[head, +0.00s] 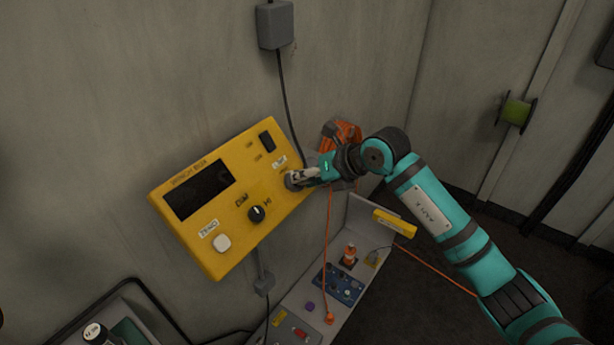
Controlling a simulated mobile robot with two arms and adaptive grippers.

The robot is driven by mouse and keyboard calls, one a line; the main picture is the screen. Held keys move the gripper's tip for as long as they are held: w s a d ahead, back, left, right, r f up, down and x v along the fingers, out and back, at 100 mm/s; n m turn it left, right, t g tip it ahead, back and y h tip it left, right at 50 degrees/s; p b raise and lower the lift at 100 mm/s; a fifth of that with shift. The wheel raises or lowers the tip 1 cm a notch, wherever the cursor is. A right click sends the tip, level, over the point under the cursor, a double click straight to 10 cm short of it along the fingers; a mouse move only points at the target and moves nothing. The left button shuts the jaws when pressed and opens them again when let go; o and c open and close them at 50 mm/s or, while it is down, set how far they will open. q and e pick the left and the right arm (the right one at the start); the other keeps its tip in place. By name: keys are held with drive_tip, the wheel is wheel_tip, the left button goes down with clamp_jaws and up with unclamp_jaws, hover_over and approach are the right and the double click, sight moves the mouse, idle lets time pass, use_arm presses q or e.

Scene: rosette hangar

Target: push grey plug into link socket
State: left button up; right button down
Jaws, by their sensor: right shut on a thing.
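The yellow winch box (232,202) is on the grey wall, tilted in the picture, with a dark screen, a black knob and a white button. A small label, hard to read, is near its right edge, just above my right gripper (303,178). That gripper is shut on the grey plug (291,181), a round grey piece against the right part of the box face. The link socket is not visible; the plug and fingers cover that spot. I cannot tell how deep the plug sits. My left gripper is out of view.
A black cable hangs from a grey wall box (275,25) down behind my gripper. An orange device (343,133) is behind my wrist. Below is a grey shelf (307,290) with a blue panel (339,285) and small parts.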

idle(0.3)
drive_tip(key=c, duration=1)
unclamp_jaws()
drive_tip(key=v, duration=1.2)
